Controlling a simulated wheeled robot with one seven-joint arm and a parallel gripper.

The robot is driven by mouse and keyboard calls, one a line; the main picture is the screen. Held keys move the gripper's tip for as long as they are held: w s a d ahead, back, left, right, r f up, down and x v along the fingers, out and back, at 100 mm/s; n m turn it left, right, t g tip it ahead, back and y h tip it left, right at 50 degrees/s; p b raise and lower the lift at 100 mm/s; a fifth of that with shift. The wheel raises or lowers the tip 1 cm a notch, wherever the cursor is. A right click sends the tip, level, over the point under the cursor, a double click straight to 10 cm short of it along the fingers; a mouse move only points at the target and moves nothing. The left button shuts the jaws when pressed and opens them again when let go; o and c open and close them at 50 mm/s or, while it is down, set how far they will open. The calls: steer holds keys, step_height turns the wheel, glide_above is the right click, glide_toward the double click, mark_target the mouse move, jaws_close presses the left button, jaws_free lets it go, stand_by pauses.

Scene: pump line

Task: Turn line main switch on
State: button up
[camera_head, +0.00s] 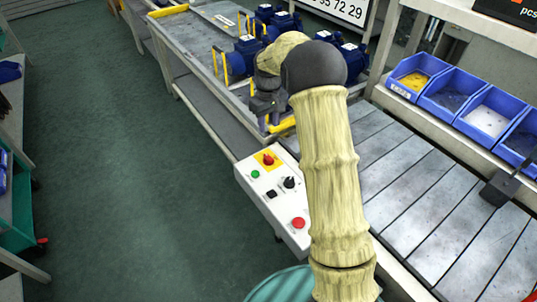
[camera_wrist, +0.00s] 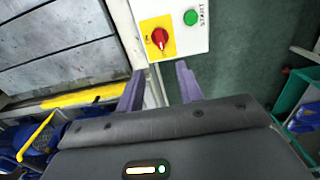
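The line main switch is a red rotary knob on a yellow plate (camera_head: 268,159) on the white control box (camera_head: 262,190). In the wrist view the red knob (camera_wrist: 159,38) is seen face on, its handle running roughly up and down the picture. Its small position marks are too blurred to read. My gripper (camera_wrist: 159,68) has its two purple fingers apart with nothing between them. The knob lies just beyond the fingertips, in line with the gap, and does not look touched. In the head view my gripper (camera_head: 266,110) is behind the box, partly hidden by my wrist.
The box also carries a green START button (camera_wrist: 191,18), a black selector (camera_head: 290,183) and a red button (camera_head: 298,223). A cart (camera_head: 190,70) with several blue pumps stands behind. The roller-like slatted line (camera_head: 410,180) and blue bins (camera_head: 452,88) are right. Floor at left is clear.

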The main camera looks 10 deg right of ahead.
mark_target(269, 157)
step_height(269, 157, down, 15)
steer(key=shift+f+p, duration=0.15)
steer(key=shift+p, duration=0.5)
steer(key=shift+c, duration=0.5)
jaws_close()
